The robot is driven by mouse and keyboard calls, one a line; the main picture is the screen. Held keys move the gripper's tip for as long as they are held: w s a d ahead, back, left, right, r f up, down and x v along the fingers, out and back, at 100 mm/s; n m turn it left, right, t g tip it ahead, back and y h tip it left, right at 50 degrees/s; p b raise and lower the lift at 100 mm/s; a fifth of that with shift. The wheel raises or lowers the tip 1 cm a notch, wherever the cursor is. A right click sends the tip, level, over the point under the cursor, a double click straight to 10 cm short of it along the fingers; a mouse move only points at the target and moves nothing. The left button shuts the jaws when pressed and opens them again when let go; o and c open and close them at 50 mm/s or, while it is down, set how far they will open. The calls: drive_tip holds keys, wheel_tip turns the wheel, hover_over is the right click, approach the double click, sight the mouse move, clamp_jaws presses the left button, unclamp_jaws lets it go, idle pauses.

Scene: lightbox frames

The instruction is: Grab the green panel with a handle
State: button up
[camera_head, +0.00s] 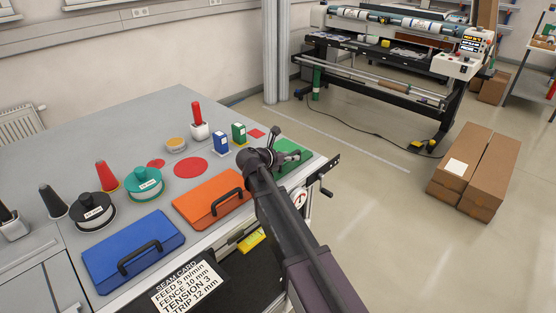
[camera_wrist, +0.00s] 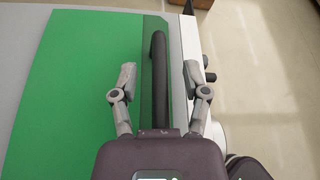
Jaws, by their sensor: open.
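The green panel (camera_wrist: 80,80) lies flat on the grey table in the wrist view, with a black bar handle (camera_wrist: 159,75) along its right side. In the head view the green panel (camera_head: 292,153) is at the table's right edge, mostly hidden behind my arm and gripper. My gripper (camera_wrist: 159,75) is open, with one finger on each side of the handle. The handle runs lengthwise between the fingers, and neither finger visibly touches it. I cannot tell the exact height of the fingertips above the panel.
An orange panel (camera_head: 205,203) and a blue panel (camera_head: 115,262), both with black handles, lie left of my arm. Small blue (camera_head: 221,142) and green (camera_head: 239,132) boxes stand behind. A crank (camera_head: 322,182) sticks out at the table's right edge.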

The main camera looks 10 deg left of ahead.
drive_tip(key=shift+c, duration=0.2)
clamp_jaws()
drive_tip(key=shift+r, duration=0.15)
wheel_tip(320, 180, up, 10)
drive_tip(key=p, duration=1)
idle(0.6)
